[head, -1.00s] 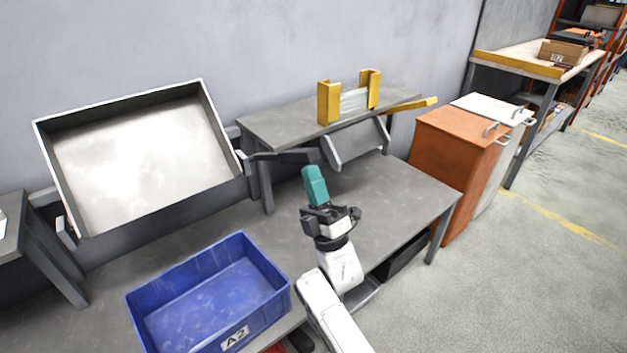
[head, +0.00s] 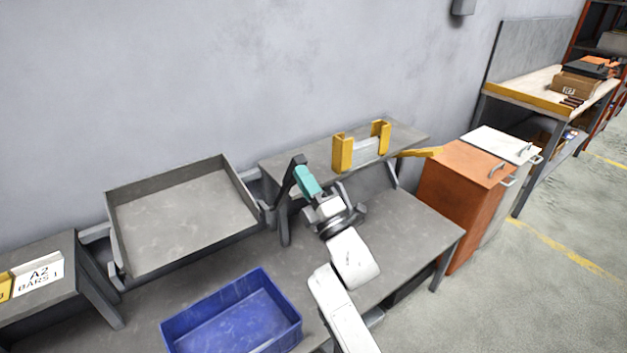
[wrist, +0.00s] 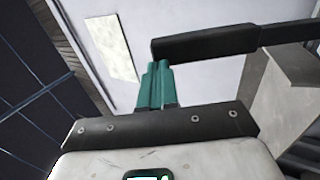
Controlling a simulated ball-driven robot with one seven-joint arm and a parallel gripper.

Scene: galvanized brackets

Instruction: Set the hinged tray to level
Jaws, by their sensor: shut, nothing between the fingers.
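The hinged tray (head: 185,215) is a grey, shallow, open box at the left in the head view, between two side stands. It appears close to level, though I cannot tell exactly. It is empty. A dark lever (head: 290,178) stands steeply upright at its right side; a dark bar that looks like this lever also shows in the wrist view (wrist: 205,43). My gripper (head: 306,181), with teal fingers, is shut and empty. Its fingertips are right beside the lever, seemingly touching it. The fingers (wrist: 156,85) meet the bar's end in the wrist view.
A blue bin (head: 235,318) stands on the bench in front of the tray. A raised grey shelf (head: 290,165) holds a yellow-ended bracket (head: 362,146) right of the lever. An orange cabinet (head: 455,205) stands at the right. The bench's right part (head: 415,225) is clear.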

